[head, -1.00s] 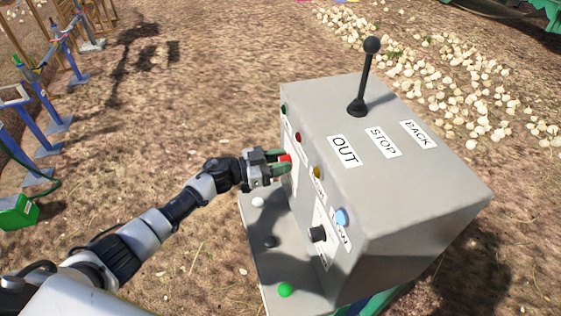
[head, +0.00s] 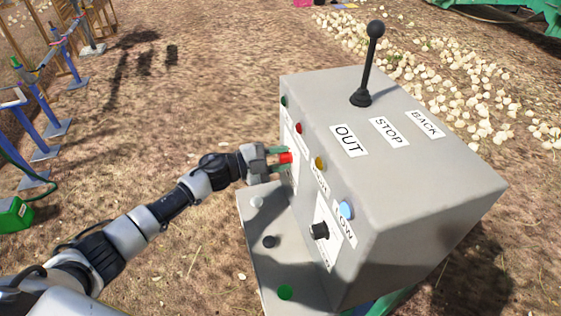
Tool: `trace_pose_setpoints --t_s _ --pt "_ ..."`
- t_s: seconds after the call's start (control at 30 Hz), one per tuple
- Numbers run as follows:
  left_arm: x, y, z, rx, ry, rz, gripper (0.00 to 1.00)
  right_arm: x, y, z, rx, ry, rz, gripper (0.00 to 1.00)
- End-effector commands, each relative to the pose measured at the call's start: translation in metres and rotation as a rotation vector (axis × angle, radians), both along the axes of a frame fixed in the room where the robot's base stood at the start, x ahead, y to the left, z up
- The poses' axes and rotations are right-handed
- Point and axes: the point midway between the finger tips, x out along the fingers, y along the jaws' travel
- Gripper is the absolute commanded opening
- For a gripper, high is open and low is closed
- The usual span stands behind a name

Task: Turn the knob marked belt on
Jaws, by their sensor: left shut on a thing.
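A grey control box (head: 400,190) stands right of centre. A red knob (head: 286,158) sticks out of its left-facing front panel. My left gripper (head: 282,158) reaches in from the left and is shut on the red knob, with its greenish fingertips above and below it. The marking by the red knob is too small and too hidden to read. A black knob (head: 319,231) on a white plate sits lower right on the same panel. My right gripper is not in view.
A black lever (head: 368,65) stands on the box top beside the OUT, STOP and BACK labels. Green, red, amber and blue lamps (head: 346,210) line the panel edge. A ledge (head: 275,215) with white, black and green buttons lies below my gripper. Onions lie behind.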

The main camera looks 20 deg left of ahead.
Motion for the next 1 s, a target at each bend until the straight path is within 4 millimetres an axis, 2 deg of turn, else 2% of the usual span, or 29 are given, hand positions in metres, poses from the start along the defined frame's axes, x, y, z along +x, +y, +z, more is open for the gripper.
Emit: trace_pose_setpoints --t_s 0.1,0.5,1.0 --pt "0.0 0.0 -0.004 0.064 -0.093 -0.001 0.09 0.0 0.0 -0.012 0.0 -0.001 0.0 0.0" --pt "-0.001 0.0 -0.004 0.242 -0.358 -0.001 0.09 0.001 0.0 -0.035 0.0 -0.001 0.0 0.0" --pt "-0.001 0.0 -0.003 0.331 -0.486 -0.002 0.09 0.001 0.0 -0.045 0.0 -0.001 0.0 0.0"
